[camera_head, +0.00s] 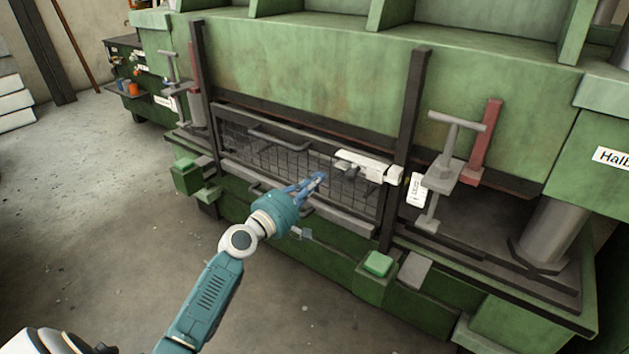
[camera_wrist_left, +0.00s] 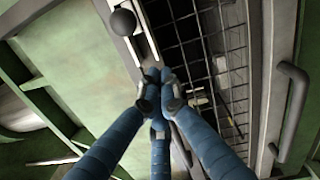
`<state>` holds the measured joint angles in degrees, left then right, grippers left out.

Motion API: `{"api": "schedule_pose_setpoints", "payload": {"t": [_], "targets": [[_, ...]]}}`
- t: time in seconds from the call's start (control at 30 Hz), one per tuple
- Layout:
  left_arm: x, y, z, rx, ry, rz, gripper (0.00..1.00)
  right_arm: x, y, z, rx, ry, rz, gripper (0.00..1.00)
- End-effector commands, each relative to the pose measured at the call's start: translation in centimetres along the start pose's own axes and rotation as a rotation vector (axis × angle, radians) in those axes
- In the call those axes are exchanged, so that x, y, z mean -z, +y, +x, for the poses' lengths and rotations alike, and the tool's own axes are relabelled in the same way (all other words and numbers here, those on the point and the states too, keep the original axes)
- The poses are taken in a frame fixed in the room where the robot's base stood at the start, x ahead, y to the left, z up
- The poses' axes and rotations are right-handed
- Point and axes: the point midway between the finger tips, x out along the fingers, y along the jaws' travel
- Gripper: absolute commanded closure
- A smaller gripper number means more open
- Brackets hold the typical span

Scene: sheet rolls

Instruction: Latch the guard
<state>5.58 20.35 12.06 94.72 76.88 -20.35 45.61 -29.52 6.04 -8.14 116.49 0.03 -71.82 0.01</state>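The guard is a dark-framed mesh panel (camera_head: 268,157) with bar handles, standing upright across the front of the green machine in the head view. A pale latch (camera_head: 362,165) sits at its upper right, beside the dark right post. In the left wrist view the latch bar (camera_wrist_left: 144,38) carries a round dark knob (camera_wrist_left: 122,22). My left gripper (camera_head: 317,179) is in front of the mesh, left of and a little below the latch. Its blue fingers (camera_wrist_left: 161,88) come together at the tips with nothing visible between them, apart from the knob. My right gripper is not in view.
Dark posts (camera_head: 408,140) flank the guard. A grey T-handle clamp (camera_head: 447,150) and a red bar (camera_head: 484,141) stand to the right. A green button box (camera_head: 376,265) juts out below. A bar handle (camera_wrist_left: 291,110) projects from the guard. Floor at left is clear.

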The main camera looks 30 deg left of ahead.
Motion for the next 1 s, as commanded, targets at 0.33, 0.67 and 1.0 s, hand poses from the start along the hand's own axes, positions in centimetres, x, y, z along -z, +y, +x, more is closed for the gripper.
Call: {"api": "schedule_pose_setpoints", "payload": {"t": [0.33,0.67,1.0], "targets": [[0.1,-0.3,-6.2,0.005,0.002,0.001,1.0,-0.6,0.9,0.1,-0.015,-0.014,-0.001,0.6],[0.1,-0.1,-9.6,0.002,0.001,0.002,1.0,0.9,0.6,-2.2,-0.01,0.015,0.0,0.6],[0.1,0.0,-9.7,0.002,0.001,0.001,1.0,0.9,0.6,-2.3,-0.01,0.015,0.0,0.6]]}}
